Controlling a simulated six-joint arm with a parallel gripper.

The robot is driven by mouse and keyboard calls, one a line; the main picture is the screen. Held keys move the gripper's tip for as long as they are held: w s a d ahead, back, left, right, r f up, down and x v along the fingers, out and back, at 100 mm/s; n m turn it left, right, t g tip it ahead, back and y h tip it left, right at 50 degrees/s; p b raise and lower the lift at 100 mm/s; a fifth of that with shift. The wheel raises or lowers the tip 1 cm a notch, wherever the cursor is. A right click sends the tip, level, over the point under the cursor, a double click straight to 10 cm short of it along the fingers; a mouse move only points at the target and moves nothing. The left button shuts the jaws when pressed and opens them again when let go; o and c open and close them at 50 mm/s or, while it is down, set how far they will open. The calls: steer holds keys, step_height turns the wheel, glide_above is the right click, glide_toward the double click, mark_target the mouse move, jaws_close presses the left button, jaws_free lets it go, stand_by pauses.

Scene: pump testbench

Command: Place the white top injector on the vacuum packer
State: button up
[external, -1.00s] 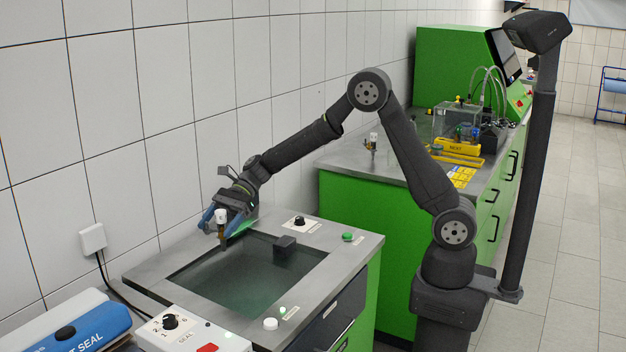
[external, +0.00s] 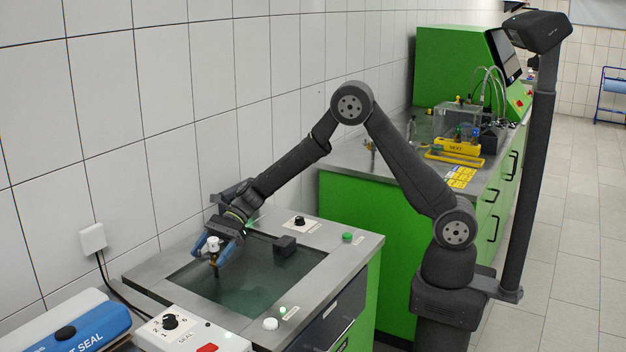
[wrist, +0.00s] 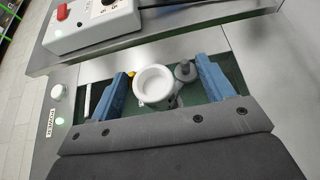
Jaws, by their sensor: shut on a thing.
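My gripper (external: 214,254) is shut on the white top injector (external: 212,244), which has a white cap and a brownish lower body. It holds the injector roughly upright above the dark recessed window of the vacuum packer (external: 345,268), a grey-topped cabinet with green sides. In the wrist view the round white cap (wrist: 153,84) lies between the two blue fingers of my gripper (wrist: 162,88), and a grey round part (wrist: 186,71) sits beside it. The injector's lower end shows against the dark recess; whether it touches the surface I cannot tell.
A small black block (external: 285,245) stands at the recess's far right edge. A black knob (external: 299,221), a green button (external: 347,236) and a white button (external: 270,324) sit on the rim. A white control box (external: 190,332) and blue sealer (external: 75,335) stand at front left.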

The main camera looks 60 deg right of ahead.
mark_target(209, 241)
steer(key=o, duration=1.3)
steer(key=shift+r, duration=0.15)
steer(key=v, duration=1.2)
steer(key=shift+a, duration=0.1)
steer(key=x, duration=1.1)
steer(key=shift+a+f, duration=0.25)
steer(key=shift+a, duration=0.2)
steer(key=shift+r, duration=1.75)
